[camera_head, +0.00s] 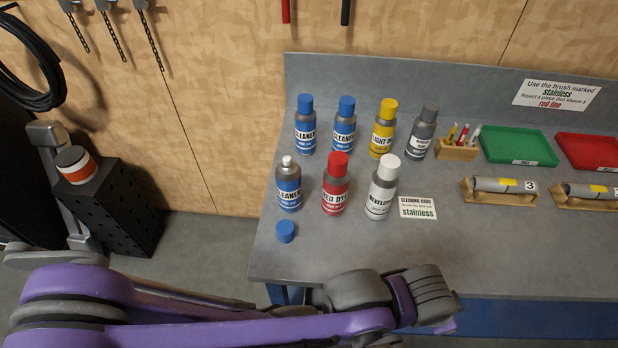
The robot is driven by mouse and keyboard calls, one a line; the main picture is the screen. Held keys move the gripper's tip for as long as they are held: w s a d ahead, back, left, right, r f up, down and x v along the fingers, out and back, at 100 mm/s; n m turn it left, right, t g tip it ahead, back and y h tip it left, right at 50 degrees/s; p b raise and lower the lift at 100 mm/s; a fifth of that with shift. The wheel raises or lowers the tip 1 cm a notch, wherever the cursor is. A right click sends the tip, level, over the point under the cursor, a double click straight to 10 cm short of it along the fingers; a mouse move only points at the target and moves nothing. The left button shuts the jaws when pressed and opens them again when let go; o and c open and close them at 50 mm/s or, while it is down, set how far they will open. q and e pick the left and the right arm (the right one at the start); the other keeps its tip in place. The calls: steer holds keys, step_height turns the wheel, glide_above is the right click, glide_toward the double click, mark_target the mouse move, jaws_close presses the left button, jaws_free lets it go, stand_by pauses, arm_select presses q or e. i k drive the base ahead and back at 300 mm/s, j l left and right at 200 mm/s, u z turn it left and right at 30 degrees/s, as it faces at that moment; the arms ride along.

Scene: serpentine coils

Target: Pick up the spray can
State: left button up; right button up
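Several spray cans stand upright on the grey workbench (480,255). In the front row are an uncapped blue CLEANER can (288,187) with its nozzle bare, a red-capped RED DYE can (336,186) and a white-capped DEVELOPER can (381,190). A loose blue cap (285,232) lies in front of the uncapped can. Behind stand two blue-capped CLEANER cans (305,127) (344,127), a yellow-capped can (382,130) and a grey-capped can (422,133). My purple and grey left arm crosses the bottom, apart from the cans; its gripper fingers do not show. My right gripper is not in view.
To the right are a wooden marker holder (457,151), a green tray (518,147), a red tray (592,151) and grey cylinders on wooden cradles (500,197). A stainless card (417,208) lies by the DEVELOPER can. The bench front is mostly clear. A raised back panel (420,72) borders it.

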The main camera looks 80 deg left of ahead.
mark_target(288, 180)
steer(key=u, duration=2.9)
steer(key=i+l+z, duration=0.1)
steer(key=z, duration=0.3)
